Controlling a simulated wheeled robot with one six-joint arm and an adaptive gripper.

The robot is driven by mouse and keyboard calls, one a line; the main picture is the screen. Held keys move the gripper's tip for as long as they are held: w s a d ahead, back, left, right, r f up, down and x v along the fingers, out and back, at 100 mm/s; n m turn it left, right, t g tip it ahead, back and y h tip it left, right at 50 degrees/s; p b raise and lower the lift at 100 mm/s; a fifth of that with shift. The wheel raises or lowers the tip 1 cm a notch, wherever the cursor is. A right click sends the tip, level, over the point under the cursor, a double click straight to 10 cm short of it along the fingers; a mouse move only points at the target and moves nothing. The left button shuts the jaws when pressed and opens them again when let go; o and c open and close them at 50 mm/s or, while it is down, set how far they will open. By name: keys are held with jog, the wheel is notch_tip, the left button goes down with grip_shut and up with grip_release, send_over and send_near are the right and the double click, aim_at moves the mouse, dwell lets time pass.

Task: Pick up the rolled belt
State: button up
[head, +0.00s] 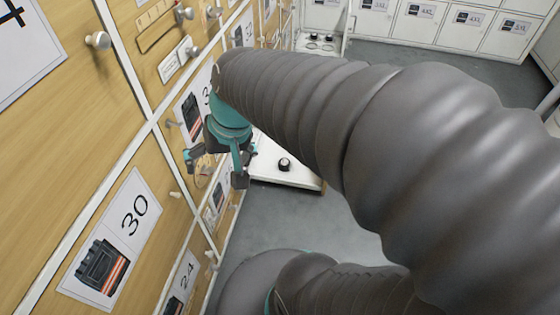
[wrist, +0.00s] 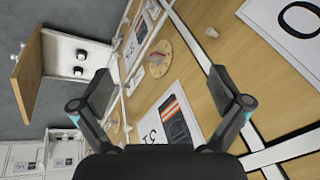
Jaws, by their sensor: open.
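In the head view, a small dark round object (head: 284,164), possibly the rolled belt, sits on a white surface (head: 295,179) just right of my gripper (head: 216,168). My gripper is open, and no object shows held in its fingers. It is close to the wooden locker fronts and points downward. In the wrist view, my gripper's fingers (wrist: 163,90) are spread apart. Two small dark round objects (wrist: 80,55) stand on a white surface (wrist: 62,58) at upper left, away from the fingers. I cannot tell whether either is the belt.
Wooden locker fronts (head: 150,235) with number cards and pale knobs (head: 97,40) line the left side. White cabinets (head: 455,28) stand at the back. A wooden panel (wrist: 28,70) stands out beside the white surface. Grey floor (head: 275,215) is clear below.

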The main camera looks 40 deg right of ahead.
jog(key=w+d+f+m+g+y+b, duration=0.1)
jog(key=w+d+f+m+y+b, duration=0.2)
jog(key=w+f+m, duration=0.6)
jog(key=m+t+h+b, duration=0.55)
jog(key=m+t, duration=0.45)
jog(key=m, duration=1.4)
send_near(287, 165)
jog(key=shift+h, duration=0.25)
jog(key=x, duration=0.5)
jog(key=shift+a+r, duration=0.15)
jog(key=shift+a, duration=0.2)
jog(key=shift+b+x, duration=0.3)
jog(key=shift+x, duration=2.75)
jog(key=shift+s+d, duration=0.1)
jog(key=shift+d, duration=0.05)
jog(key=c, duration=1.3)
